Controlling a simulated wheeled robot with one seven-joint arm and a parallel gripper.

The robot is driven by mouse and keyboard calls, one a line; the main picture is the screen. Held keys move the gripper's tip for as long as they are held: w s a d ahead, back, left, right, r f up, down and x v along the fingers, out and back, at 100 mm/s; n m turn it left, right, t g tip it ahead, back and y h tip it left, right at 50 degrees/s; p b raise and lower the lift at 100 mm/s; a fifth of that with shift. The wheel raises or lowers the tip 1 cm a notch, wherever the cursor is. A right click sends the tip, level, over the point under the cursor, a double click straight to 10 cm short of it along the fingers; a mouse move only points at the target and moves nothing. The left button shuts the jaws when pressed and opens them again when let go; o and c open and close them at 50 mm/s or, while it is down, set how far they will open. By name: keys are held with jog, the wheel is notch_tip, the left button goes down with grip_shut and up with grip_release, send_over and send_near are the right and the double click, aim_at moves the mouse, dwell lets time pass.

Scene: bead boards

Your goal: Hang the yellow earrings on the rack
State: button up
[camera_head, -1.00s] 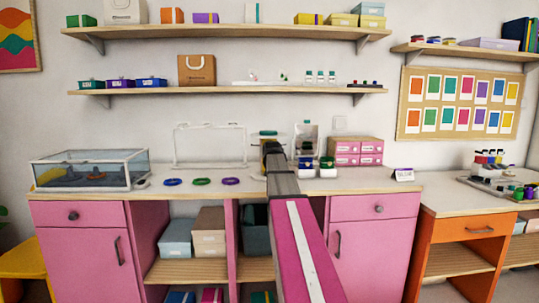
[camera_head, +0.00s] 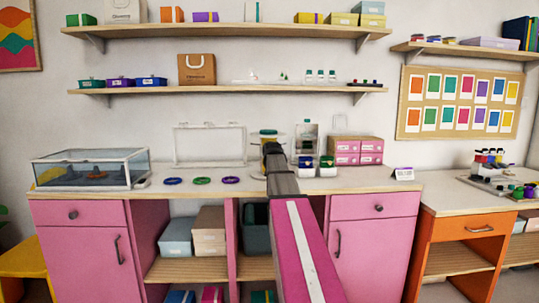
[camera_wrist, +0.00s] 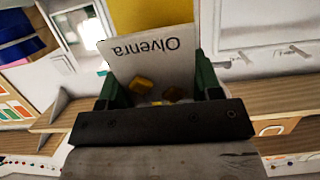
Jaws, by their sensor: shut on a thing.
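My gripper (camera_head: 270,148) reaches over the pink counter, seen from behind. In the wrist view its two green fingers (camera_wrist: 160,84) are shut on a pale card lettered "Olvenra" (camera_wrist: 150,52), which appears upside down. Yellow earrings (camera_wrist: 142,84) show at the card's lower part, between the fingers; part of them is hidden by the gripper body. In the head view the card is hidden by my arm. A clear stand with a yellow part (camera_head: 268,134) shows just behind my gripper. I cannot tell whether it is the rack, or whether the card touches it.
A clear frame (camera_head: 208,127) stands at the back of the counter. Coloured rings (camera_head: 202,181) lie left of my arm, with a glass case (camera_head: 90,170) farther left. A shelf (camera_head: 225,90) hangs above.

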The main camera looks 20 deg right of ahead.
jog(key=shift+w+d+f, duration=0.1)
jog(key=shift+w, duration=0.15)
jog(key=o, duration=1.2)
jog(key=shift+c, duration=0.8)
jog(key=shift+o, duration=0.7)
jog(key=shift+w, duration=0.1)
jog(key=shift+o, duration=0.9)
jog(key=shift+s, duration=0.4)
jog(key=shift+s+a+f, duration=0.15)
jog(key=shift+s+a, duration=0.25)
jog(key=shift+s, duration=0.8)
jog(key=shift+s+a+f, duration=0.2)
jog(key=shift+s+a, duration=0.15)
jog(key=shift+s, duration=0.9)
jog(key=shift+s+a+f, duration=0.15)
jog(key=shift+s+a, duration=0.25)
jog(key=shift+s, duration=0.8)
